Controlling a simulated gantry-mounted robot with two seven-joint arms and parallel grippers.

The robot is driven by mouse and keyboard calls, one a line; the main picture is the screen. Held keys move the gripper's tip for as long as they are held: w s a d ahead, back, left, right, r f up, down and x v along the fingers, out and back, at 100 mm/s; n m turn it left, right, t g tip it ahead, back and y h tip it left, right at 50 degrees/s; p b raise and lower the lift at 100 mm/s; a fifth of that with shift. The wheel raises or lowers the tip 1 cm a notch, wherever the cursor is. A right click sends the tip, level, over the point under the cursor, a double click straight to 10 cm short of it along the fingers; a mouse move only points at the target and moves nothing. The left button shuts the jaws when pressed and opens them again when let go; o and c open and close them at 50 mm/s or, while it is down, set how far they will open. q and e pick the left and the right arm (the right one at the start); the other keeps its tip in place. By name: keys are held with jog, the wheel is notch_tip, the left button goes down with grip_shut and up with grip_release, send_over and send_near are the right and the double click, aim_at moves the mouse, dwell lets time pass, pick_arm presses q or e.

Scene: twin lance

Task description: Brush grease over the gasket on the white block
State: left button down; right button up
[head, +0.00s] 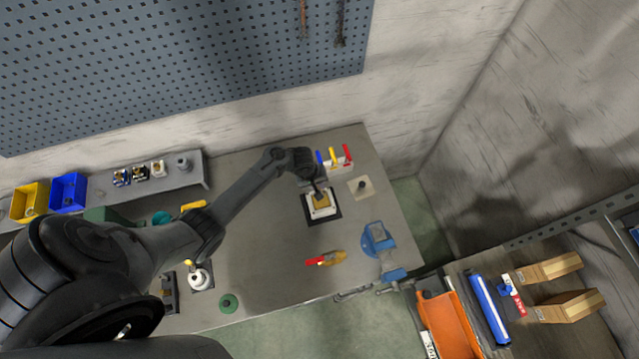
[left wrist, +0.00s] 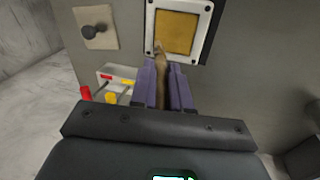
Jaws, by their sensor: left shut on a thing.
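The white block (head: 311,215) sits on a dark mat on the bench, with a yellow-brown gasket area (head: 320,200) on top. In the left wrist view the white block (left wrist: 207,35) frames the square gasket area (left wrist: 177,32). My left gripper (head: 318,186) is over the block's far side. In the left wrist view the left gripper (left wrist: 163,80) is shut on a thin brown brush (left wrist: 159,53). The brush tip is at the gasket's near left edge; I cannot tell whether it touches. My right gripper is not in view.
A rack (head: 344,163) with blue, yellow and red handles stands behind the block. A beige plate with a dark knob (head: 361,187) lies to its right. A blue vise (head: 377,240) and a red-ended tool (head: 327,258) are nearer.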

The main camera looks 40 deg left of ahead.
pick_arm(q)
jog(key=shift+s+a, duration=0.15)
jog(key=shift+s, duration=0.15)
jog(key=shift+s, duration=0.1)
jog(key=shift+s+a, duration=0.3)
jog(key=shift+s, duration=0.15)
jog(key=shift+s+a, duration=0.1)
jog(key=shift+s, duration=0.05)
jog(key=shift+s+a, duration=0.25)
jog(key=shift+s, duration=0.15)
jog(key=shift+s, duration=0.1)
jog(key=shift+s+a, duration=0.3)
jog(key=shift+s, duration=0.15)
